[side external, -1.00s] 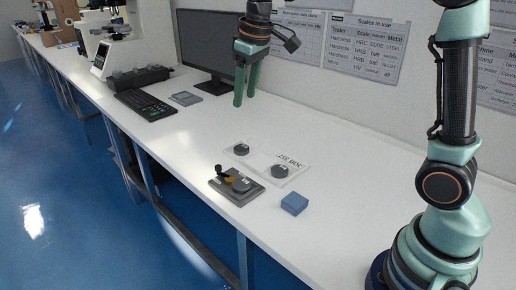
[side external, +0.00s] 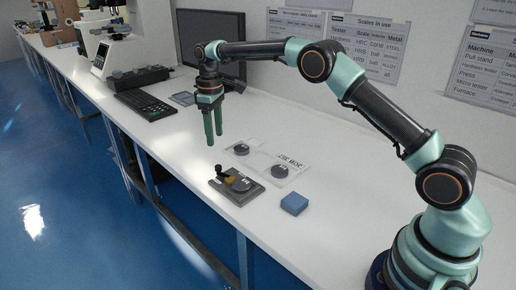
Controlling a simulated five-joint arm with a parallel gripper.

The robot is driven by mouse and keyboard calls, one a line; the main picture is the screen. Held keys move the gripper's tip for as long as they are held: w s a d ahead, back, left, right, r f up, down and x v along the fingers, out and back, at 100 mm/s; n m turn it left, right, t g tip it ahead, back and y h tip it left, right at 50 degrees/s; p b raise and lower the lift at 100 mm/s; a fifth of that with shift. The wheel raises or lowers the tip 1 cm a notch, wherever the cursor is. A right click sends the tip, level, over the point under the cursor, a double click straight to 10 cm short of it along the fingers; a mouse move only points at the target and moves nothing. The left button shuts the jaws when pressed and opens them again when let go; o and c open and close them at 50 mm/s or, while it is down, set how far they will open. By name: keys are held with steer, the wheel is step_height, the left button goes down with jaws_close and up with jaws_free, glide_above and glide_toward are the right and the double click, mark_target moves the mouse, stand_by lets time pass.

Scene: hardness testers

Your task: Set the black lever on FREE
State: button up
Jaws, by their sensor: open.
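The black lever (side external: 219,171) stands up at the left end of a dark fixture plate (side external: 229,196) near the front edge of the bench. A round dark disc (side external: 242,184) sits on the same plate, with a small brass-coloured part (side external: 230,180) between it and the lever. Any FREE marking is too small to read. My gripper (side external: 214,140) points down with its two green fingers a little apart and nothing between them. It hangs above and behind the lever, apart from it.
A white labelled board (side external: 262,160) with two dark discs lies behind the fixture. A blue block (side external: 294,204) lies to its right. A keyboard (side external: 145,105) and monitor stand farther left.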

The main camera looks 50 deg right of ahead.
mark_target(218, 166)
step_height(218, 166, down, 10)
steer(key=shift+f, duration=0.15)
stand_by(0.3)
jaws_close()
